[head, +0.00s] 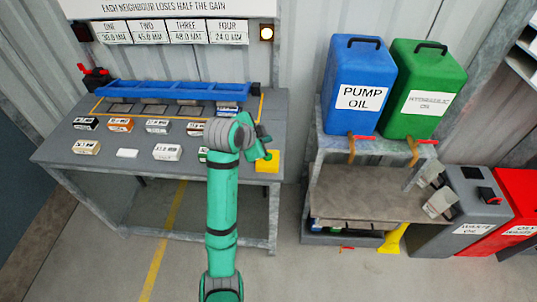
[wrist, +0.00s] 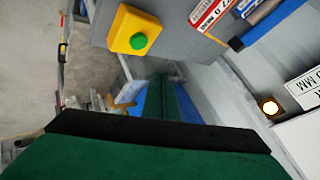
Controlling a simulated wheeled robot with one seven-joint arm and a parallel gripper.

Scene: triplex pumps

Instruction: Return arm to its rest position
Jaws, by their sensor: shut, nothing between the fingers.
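My green arm (head: 221,205) rises from the bottom of the head view and bends over the right end of the grey workbench (head: 110,163). My gripper (head: 265,147) is small and partly turned away there, shut and empty, above or close to a yellow button box (head: 267,166). I cannot tell the exact gap between them. In the wrist view the yellow box shows with its green button (wrist: 139,41), apart from the dark green and black gripper body that fills the bottom.
A blue rail (head: 160,91) and several labelled blocks (head: 157,127) lie on the bench. To the right, a blue pump oil container (head: 357,75) and a green container (head: 425,80) stand on a shelf. Grey and red waste bins are at far right. A lamp (head: 266,33) glows on the wall.

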